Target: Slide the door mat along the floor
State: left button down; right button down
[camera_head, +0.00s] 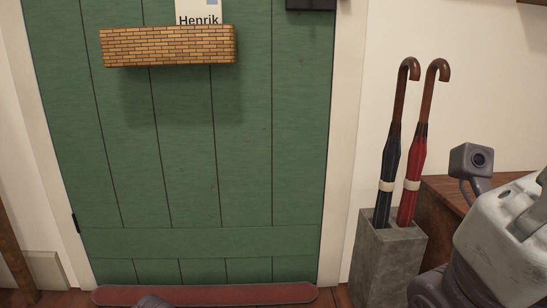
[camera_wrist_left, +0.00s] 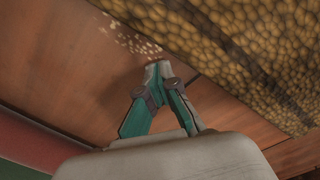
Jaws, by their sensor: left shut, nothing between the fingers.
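The door mat (camera_wrist_left: 245,45), tan-brown with a pebbled surface and darker bands, lies on the wooden floor in the left wrist view. It fills the upper right there and runs out of the picture; I cannot make it out in the head view. My left gripper (camera_wrist_left: 158,70) is shut and empty, its teal fingers together over the floor boards beside the mat's edge. Whether the fingertips touch the mat or floor is unclear. My right gripper's fingers are not in view; only part of my right arm shows at the right of the head view.
A green door (camera_head: 200,160) carries a brick-patterned basket (camera_head: 168,46). A long red bar (camera_head: 215,294) lies at its foot. A grey stand (camera_head: 385,260) holds a dark umbrella (camera_head: 390,165) and a red umbrella (camera_head: 413,175). Pale flecks (camera_wrist_left: 130,38) lie on the floor near the mat.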

pick_arm(q)
jog(key=shift+f+b, duration=0.6)
jog(key=shift+f, duration=0.2)
jog(key=shift+r, duration=0.15)
dwell(0.5)
